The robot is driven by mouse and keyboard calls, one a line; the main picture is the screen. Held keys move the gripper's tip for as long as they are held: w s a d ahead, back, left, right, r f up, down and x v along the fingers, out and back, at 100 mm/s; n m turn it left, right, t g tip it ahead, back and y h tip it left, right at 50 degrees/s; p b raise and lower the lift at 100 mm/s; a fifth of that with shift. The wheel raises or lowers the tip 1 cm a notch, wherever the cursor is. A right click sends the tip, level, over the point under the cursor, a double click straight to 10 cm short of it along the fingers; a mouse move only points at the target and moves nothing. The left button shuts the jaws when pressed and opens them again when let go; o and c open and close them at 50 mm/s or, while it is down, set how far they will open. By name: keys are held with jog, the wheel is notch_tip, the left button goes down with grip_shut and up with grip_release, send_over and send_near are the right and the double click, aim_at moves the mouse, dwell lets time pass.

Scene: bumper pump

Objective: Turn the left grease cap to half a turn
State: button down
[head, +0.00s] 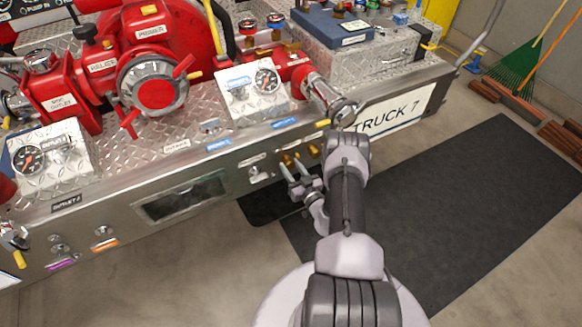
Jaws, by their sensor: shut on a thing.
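Small brass grease caps stick out of the bumper's front face, below its top edge. The left grease cap (288,158) is at my gripper's fingertips and partly covered by them. The right grease cap (313,150) shows just right of it, apart from the fingers. My gripper (291,165) reaches up to the bumper face from the lower right and is shut on the left grease cap. The cap is too small and too covered to read its turn angle.
A silver lever fitting (259,174) is on the bumper face left of the gripper. A red pipe outlet with a metal coupling (328,98) overhangs above right. The "TRUCK 7" plate (390,115) is further right. The dark floor mat (470,200) is clear.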

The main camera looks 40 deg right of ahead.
jog(key=shift+m, duration=0.5)
jog(key=c, duration=0.9)
grip_release()
jog(key=p+v, duration=0.5)
jog(key=v, duration=1.2)
jog(key=shift+s, duration=0.25)
jog(key=shift+w+r, duration=0.1)
jog(key=shift+r, duration=0.05)
